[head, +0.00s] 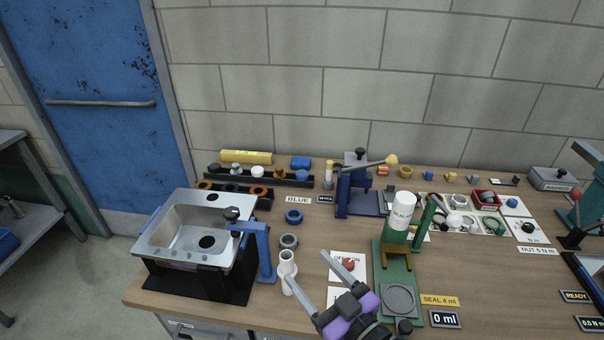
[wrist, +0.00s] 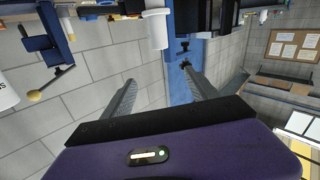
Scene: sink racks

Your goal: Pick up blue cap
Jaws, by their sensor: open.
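A small blue cap (head: 302,175) appears to sit at the right end of the black rack at the back of the bench, in line with white, grey and brown caps. It is small, so its shape is not clear. My gripper (head: 307,265) is over the front of the bench, open and empty, well in front of the rack. In the wrist view, its two grey fingers (wrist: 160,75) stand apart with nothing between them. I cannot pick out the blue cap in the wrist view.
A white tube (head: 287,271) stands close to the left fingertip. A steel sink (head: 190,238) with a blue bracket (head: 263,250) is on the left. A blue ring (head: 293,216) and grey ring (head: 289,241) lie mid-bench. A blue press (head: 352,196) stands right of the rack.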

